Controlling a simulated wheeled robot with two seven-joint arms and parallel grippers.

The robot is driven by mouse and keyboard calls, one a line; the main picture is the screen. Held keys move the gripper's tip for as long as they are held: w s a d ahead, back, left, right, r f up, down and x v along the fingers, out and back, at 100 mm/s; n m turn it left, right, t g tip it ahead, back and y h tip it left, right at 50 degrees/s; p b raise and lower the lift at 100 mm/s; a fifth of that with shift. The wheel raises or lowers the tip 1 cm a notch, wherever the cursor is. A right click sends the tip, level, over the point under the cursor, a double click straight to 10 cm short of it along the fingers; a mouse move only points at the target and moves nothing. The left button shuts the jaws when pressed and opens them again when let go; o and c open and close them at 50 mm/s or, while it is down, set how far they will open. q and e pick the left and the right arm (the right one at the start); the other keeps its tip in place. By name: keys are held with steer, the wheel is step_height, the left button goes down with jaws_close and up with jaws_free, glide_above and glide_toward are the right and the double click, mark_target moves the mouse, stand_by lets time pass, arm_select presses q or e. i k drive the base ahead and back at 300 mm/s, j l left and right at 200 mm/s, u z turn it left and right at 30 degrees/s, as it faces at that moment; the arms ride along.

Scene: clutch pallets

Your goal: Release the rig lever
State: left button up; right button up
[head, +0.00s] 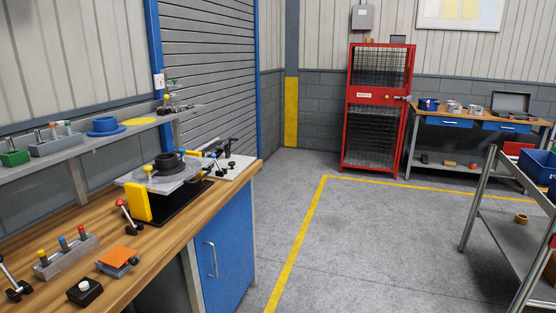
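A rig (163,178) sits on the wooden workbench at the left, with a light plate, a dark base and a black ring (168,163) on top. A yellow block (137,202) stands at its near edge. A yellow-knobbed pin stands on the plate. At its right end, short handles with black and blue parts (213,154) show beside a white plate; I cannot tell which one is the rig lever or its position. A separate red-knobbed lever (127,213) stands on the bench in front of the rig. Neither of my grippers is in view.
A pin holder (66,258), an orange-topped block (117,258) and a black button box (84,291) lie on the near bench. A shelf (75,155) runs above it. A red cage (377,110) and a metal cart (500,223) stand beyond open floor.

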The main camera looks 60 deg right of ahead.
mark_target(213, 155)
steer(key=z, duration=1.45)
steer(key=i+l+z, duration=0.1)
steer(key=i, duration=0.6)
steer(key=i+l+z, duration=0.15)
steer(key=i+l, duration=0.15)
steer(key=i, duration=0.4)
steer(key=i+z, duration=0.1)
steer(key=i, duration=0.6)
